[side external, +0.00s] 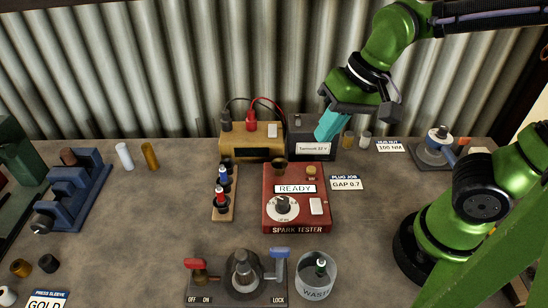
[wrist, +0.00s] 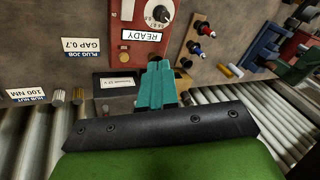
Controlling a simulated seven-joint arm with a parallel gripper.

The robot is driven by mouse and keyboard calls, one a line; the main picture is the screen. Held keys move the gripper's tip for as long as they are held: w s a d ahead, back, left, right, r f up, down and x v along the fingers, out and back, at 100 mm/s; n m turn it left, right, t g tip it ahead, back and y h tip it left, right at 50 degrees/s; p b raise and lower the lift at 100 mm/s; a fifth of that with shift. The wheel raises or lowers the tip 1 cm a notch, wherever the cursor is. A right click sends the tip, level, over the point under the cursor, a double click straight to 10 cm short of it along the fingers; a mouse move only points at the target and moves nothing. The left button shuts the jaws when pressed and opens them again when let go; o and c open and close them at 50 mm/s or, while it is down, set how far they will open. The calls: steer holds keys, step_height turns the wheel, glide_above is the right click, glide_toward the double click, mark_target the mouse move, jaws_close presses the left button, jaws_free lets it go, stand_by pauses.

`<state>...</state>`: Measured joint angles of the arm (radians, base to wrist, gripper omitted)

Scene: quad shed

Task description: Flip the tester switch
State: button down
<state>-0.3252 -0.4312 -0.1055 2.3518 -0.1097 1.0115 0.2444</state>
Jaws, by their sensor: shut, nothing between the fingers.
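The red spark tester (side external: 296,221) stands mid-table, its display reading READY. My gripper (side external: 324,136) has teal fingers, shut and empty. It is above the dark 12 V box behind the tester, apart from the switch. In the wrist view the closed fingertips (wrist: 157,66) point toward the tester.
Behind the tester are the dark 12 V box (side external: 311,158) and a tan box (side external: 251,149) with red and black leads. A plug rack (side external: 225,205) stands left. In front are a lever fixture (side external: 240,280) and a waste jar (side external: 316,278). Table right of the tester is mostly clear.

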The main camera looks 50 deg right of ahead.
steer(key=s+d+r+t, duration=0.2)
steer(key=d+r+t, duration=0.1)
steer(key=d, duration=0.2)
steer(key=n+g+h, duration=0.2)
steer(key=n+g, duration=0.6)
steer(key=n, duration=0.5)
glide_above(315, 209)
steer(key=w+d, duration=0.2)
step_height(315, 209, down, 5)
steer(key=f, duration=0.4)
steer(key=s+a+f, duration=0.1)
steer(key=f, duration=0.9)
steer(key=shift+s+a+f, duration=0.1)
steer(key=shift+s+a, duration=0.2)
steer(key=shift+s, duration=0.05)
